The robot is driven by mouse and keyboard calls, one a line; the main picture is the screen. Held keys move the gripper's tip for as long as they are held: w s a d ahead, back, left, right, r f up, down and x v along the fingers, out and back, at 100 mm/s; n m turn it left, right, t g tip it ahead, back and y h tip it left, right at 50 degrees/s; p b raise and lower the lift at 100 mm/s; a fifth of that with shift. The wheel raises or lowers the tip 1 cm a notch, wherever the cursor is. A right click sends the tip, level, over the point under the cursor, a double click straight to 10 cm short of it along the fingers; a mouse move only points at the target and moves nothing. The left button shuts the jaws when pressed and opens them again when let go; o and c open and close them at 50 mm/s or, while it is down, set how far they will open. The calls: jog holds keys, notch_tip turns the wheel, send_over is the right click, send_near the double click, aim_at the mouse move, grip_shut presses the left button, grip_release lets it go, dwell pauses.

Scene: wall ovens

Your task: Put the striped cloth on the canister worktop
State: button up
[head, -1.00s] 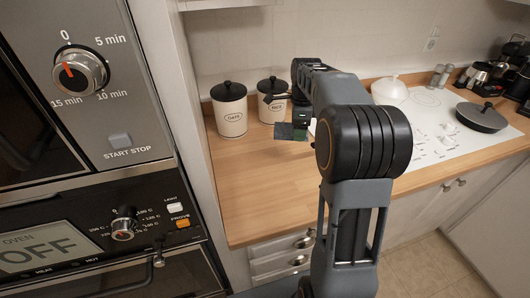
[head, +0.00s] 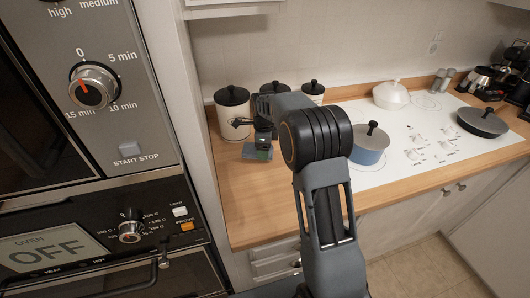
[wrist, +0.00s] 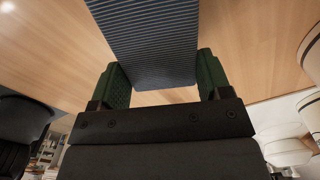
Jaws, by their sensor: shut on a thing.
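The striped cloth (wrist: 155,40), dark blue-grey with fine light stripes, is between the green finger pads of my gripper (wrist: 162,74) in the wrist view. My gripper is shut on it. In the head view the cloth (head: 256,153) is a small dark patch below my gripper (head: 262,142), in front of the canisters. The cloth is over the wooden canister worktop (head: 243,200); I cannot tell whether it touches the wood. A white canister with a black lid (head: 232,112) stands just behind my gripper. My arm partly hides the other canisters.
A blue pot (head: 369,146) with a grey lid stands on the white hob to the right, with a white lidded dish (head: 392,94) and a grey pan (head: 482,122). The oven wall (head: 120,130) bounds the left. The worktop's front left is clear.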

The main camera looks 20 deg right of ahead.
jog(key=shift+f, duration=1.3)
jog(key=shift+f, duration=0.1)
jog(key=shift+f, duration=0.15)
jog(key=o, duration=0.9)
